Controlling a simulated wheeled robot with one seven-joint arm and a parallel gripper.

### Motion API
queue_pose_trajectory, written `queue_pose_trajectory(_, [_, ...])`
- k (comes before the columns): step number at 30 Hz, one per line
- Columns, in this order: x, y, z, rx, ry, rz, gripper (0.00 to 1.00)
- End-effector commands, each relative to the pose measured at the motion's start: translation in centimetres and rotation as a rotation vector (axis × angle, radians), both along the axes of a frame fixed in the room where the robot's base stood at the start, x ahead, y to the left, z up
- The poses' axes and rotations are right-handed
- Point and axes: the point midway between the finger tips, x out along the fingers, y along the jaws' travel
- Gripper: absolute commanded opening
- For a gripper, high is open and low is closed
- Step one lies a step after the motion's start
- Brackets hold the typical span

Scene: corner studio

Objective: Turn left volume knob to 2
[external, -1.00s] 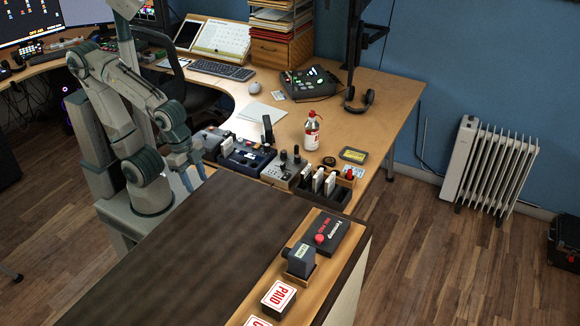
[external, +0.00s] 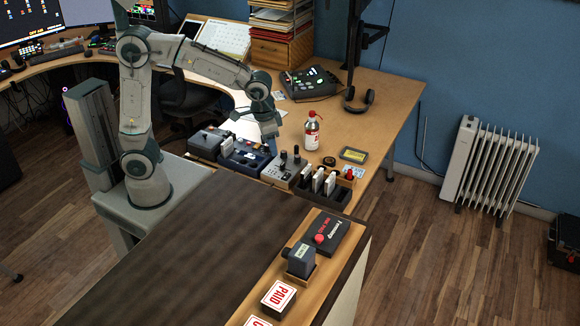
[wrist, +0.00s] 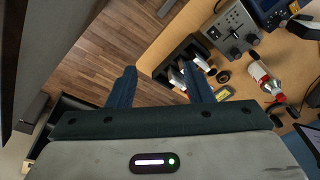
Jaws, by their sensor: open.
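A grey control box (external: 284,170) with two dark upright knobs stands in the row of devices along the desk's near edge. Its left knob (external: 283,156) and right knob (external: 297,150) are small, and I cannot read any setting. In the wrist view a grey box (wrist: 228,32) with dark knobs lies at the upper right, outside my fingers. My gripper (external: 269,133) hangs above the devices, just left of and above the grey box in the external view.
A dark blue device (external: 246,155) and another dark box (external: 207,141) stand left of the grey box. A black holder with white cards (external: 331,190) stands at its right. A red-and-white bottle (external: 312,132) stands behind. The dark near counter (external: 170,265) is mostly bare.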

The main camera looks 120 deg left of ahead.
Motion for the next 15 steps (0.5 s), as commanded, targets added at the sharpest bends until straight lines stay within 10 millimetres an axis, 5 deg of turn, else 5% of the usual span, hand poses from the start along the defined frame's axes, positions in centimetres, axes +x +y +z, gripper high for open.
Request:
queue_pose_trajectory(7, [0.6,12.8,-4.5,-0.060,0.032,0.254,0.47])
queue_pose_trajectory(15, [-3.2,25.1,-10.1,-0.122,0.048,0.497,0.47])
